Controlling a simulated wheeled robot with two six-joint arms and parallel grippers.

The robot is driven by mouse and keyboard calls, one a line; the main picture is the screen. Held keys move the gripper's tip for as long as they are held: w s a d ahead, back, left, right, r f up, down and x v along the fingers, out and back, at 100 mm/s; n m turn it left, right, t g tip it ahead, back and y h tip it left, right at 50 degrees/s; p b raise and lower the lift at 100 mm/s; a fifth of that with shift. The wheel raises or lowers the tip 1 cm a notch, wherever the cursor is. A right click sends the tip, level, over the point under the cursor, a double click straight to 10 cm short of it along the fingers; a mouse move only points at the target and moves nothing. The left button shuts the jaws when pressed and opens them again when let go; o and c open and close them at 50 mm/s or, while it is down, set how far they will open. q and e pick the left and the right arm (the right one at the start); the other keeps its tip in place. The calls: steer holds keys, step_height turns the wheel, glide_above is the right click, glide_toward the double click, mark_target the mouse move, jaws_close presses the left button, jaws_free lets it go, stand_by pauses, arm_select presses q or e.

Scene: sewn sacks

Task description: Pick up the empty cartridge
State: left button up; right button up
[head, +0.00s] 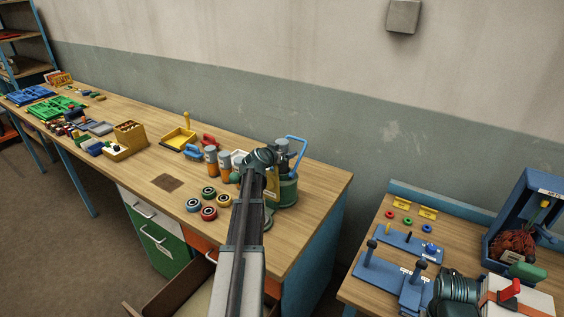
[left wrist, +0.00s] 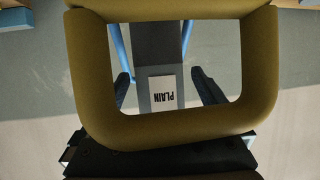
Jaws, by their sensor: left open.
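My left gripper (left wrist: 165,88) is open. Its two dark fingers show through a thick olive-brown loop in the left wrist view. Between them is a dark grey block (left wrist: 157,40) with a white label reading PLAIN, upside down. I cannot tell whether the fingers touch it. In the head view my left arm reaches over the bench, its wrist in front of a green machine with a blue handle (head: 290,190). Orange cylinders with grey tops, such as this one (head: 211,160), stand just left of the wrist. I cannot tell which thing is the empty cartridge. My right gripper's fingers are not visible.
Several coloured rings (head: 209,212) lie on the bench (head: 320,188) left of my arm. A yellow tray (head: 178,138) and a wooden box (head: 130,135) stand farther left. A lower table (head: 375,222) with blue fixtures is at right. An open drawer (head: 165,295) projects in front.

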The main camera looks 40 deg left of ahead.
arm_select(q)
steer(key=c, duration=1.5)
steer(key=shift+o, duration=0.2)
steer(key=shift+r, duration=0.15)
step_height(320, 180, up, 10)
steer(key=p, duration=1)
